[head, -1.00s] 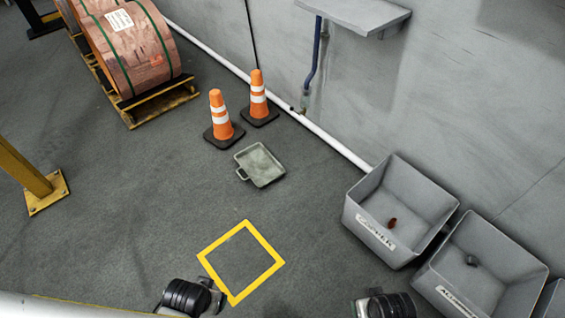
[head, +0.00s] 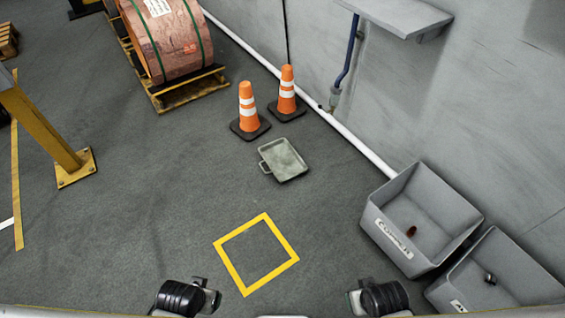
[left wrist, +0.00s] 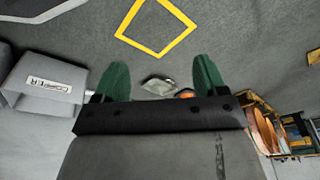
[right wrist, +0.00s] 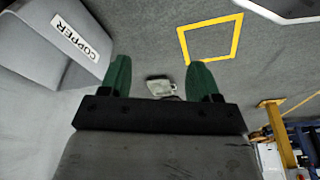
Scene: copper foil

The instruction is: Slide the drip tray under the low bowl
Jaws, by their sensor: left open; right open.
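The drip tray (head: 283,160), a shallow grey-green pan with a handle on its left side, lies on the floor in front of two cones. It shows small between the fingers in the left wrist view (left wrist: 158,86) and the right wrist view (right wrist: 160,87). A grey wall-mounted basin or ledge (head: 397,17) with a blue pipe beneath is at the top right of the head view; its inside is hidden, so I cannot tell whether it is the low bowl. My left gripper (left wrist: 161,72) and right gripper (right wrist: 160,70) are open, empty and well short of the tray.
Two orange cones (head: 248,108) (head: 287,92) stand just behind the tray. A white pipe (head: 350,140) runs along the wall foot. Grey bins (head: 395,238) stand right. A yellow floor square (head: 230,268) lies in front. A yellow post (head: 45,130) and copper coil (head: 165,45) are left.

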